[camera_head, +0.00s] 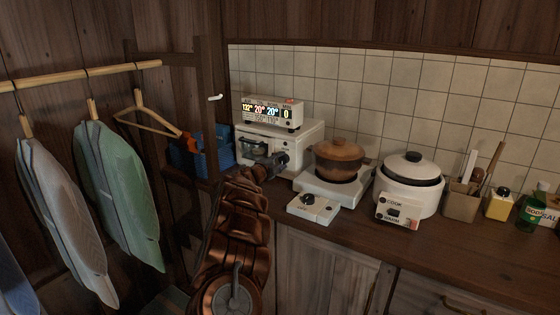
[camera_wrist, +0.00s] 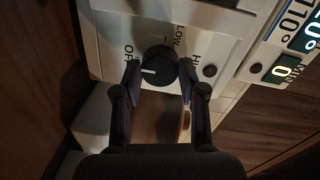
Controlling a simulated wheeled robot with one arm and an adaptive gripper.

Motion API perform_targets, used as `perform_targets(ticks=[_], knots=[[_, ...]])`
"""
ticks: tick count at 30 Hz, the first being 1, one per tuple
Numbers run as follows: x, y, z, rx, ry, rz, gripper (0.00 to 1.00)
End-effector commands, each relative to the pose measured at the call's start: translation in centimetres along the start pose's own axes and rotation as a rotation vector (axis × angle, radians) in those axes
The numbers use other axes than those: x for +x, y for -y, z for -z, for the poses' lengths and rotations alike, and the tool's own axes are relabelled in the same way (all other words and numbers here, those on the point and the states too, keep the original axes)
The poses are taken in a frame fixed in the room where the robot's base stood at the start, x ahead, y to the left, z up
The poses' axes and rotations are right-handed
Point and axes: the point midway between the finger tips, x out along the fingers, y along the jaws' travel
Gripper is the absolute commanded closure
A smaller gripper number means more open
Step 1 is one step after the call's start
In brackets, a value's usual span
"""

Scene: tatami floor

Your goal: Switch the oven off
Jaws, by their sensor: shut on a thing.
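The white oven (camera_head: 302,137) stands on the counter against the tiled wall. My gripper (camera_head: 268,158) is at its front and hides part of it in the head view. In the wrist view a round black knob (camera_wrist: 158,62) sits on the white panel (camera_wrist: 110,25), with OFF, LOW and HI printed around it. My gripper (camera_wrist: 160,76) has one finger on each side of the knob and is shut on it. The knob's white mark points left, on the side of the OFF label.
A display box (camera_head: 272,112) with lit numbers sits on the oven. To the right are a burner (camera_head: 318,187) with a brown pot (camera_head: 338,163), a white rice cooker (camera_head: 412,190) and a utensil holder (camera_head: 460,200). Clothes hang at left, near a blue crate (camera_head: 190,155).

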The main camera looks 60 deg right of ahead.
Motion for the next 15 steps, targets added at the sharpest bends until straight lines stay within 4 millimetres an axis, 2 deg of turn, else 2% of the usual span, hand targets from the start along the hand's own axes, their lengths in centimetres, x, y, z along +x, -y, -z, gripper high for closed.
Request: perform_targets(ticks=[7,8,15], knots=[[-0.02,0.03,-0.07,-0.001,0.002,0.001,0.94],[-0.02,0.03,-0.07,-0.001,0.002,0.001,0.58],[0.00,0.02,-0.02,0.000,0.001,0.000,0.34]])
